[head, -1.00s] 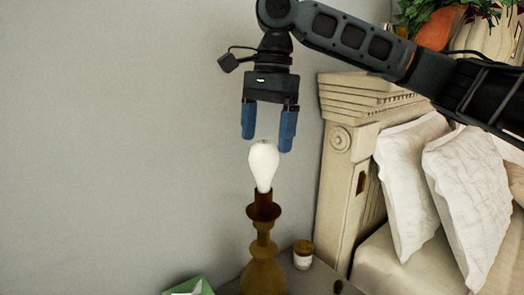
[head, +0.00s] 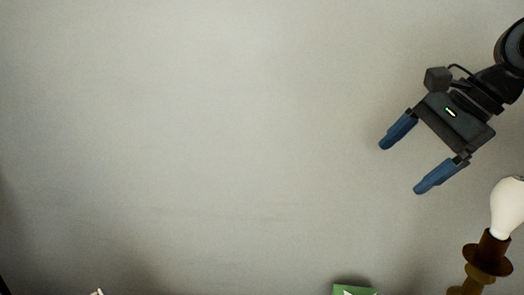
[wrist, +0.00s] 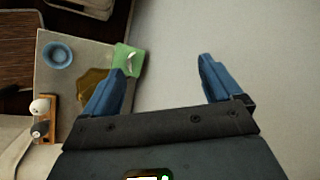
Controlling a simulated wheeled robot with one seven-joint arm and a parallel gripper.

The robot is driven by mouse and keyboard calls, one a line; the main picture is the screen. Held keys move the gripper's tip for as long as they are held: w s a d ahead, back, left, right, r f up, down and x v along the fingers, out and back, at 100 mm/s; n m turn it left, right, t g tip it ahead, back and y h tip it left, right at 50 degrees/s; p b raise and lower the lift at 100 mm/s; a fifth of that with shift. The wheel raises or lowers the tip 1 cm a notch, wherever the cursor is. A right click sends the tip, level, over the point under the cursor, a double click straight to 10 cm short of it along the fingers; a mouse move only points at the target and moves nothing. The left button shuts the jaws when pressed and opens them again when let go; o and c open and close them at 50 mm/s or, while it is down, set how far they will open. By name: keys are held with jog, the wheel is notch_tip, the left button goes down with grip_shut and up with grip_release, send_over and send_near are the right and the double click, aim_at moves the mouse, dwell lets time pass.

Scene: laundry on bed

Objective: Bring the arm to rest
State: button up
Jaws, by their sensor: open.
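My gripper (head: 401,168) is open and empty in front of the bare wall, in the right part of the head view. Its blue fingers point down and to the left. The white bulb (head: 508,208) stands upright on the brown lamp (head: 488,258), to the right of and below the fingers, cut by the picture's right edge. The wrist view also shows the open gripper (wrist: 162,68), with no object between its fingertips. Most of my arm is outside the head view.
The grey wall (head: 200,130) fills most of the head view. A green box (head: 354,290) shows at the bottom edge. In the wrist view, the grey tabletop (wrist: 62,82) carries the green box (wrist: 128,57), a blue round dish (wrist: 58,55) and a brown-gold object (wrist: 92,88) partly behind a finger.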

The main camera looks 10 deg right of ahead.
jog(key=w+a+f+n+t+y, duration=0.1)
jog(key=w+a+n+t+y, duration=0.15)
jog(key=a, duration=0.45)
jog(key=w+a+f+n+t+y, duration=0.1)
jog(key=w+a+t+y, duration=0.1)
jog(key=a+t+y, duration=0.35)
jog(key=s+a+f+m+t+h, duration=0.35)
jog(key=s+f+t+h, duration=0.2)
jog(key=f, duration=0.45)
jog(key=s+d+f+n+g+h, duration=0.15)
jog(key=s+f+h, duration=0.25)
jog(key=s+f, duration=0.4)
jog(key=s+d+f+n+h, duration=0.1)
jog(key=s+f+n+h, duration=0.3)
jog(key=s, duration=0.7)
jog(key=s+d+n+g, duration=0.1)
jog(key=s+d+n, duration=0.1)
jog(key=s+n, duration=0.3)
jog(key=s+d+n, duration=0.3)
jog(key=s+n, duration=0.2)
jog(key=s, duration=0.9)
jog(key=shift+d+g, duration=0.25)
jog(key=shift+g, duration=0.15)
